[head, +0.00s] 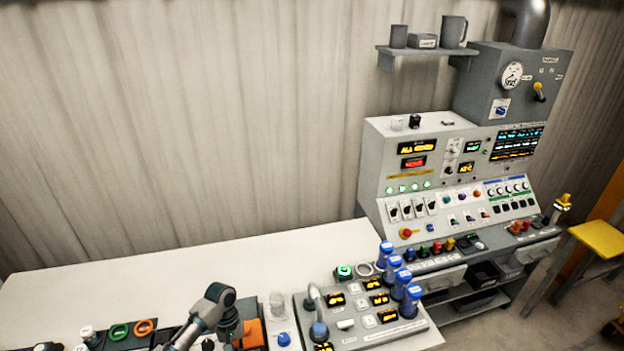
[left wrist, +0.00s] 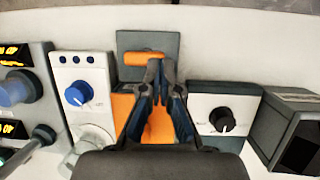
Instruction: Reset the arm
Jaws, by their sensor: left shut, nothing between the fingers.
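In the left wrist view my left gripper (left wrist: 161,72) is shut and empty, its two dark fingertips together. They show over an orange and grey unit, right by the orange bar (left wrist: 146,58) on its dark grey plate (left wrist: 130,42); I cannot tell whether they touch it. The orange body (left wrist: 124,107) of the unit shows on both sides of the fingers. In the head view my left arm is at the bottom edge, beside the orange unit (head: 251,334); its fingertips are hard to make out there. My right gripper is in neither view.
A white box with a blue knob (left wrist: 76,95) and a white box with a black knob (left wrist: 222,121) flank the orange unit. A control box (head: 360,312) with blue-capped cylinders stands to the right on the white bench (head: 300,255). A large console (head: 445,180) stands beyond. The bench's back is clear.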

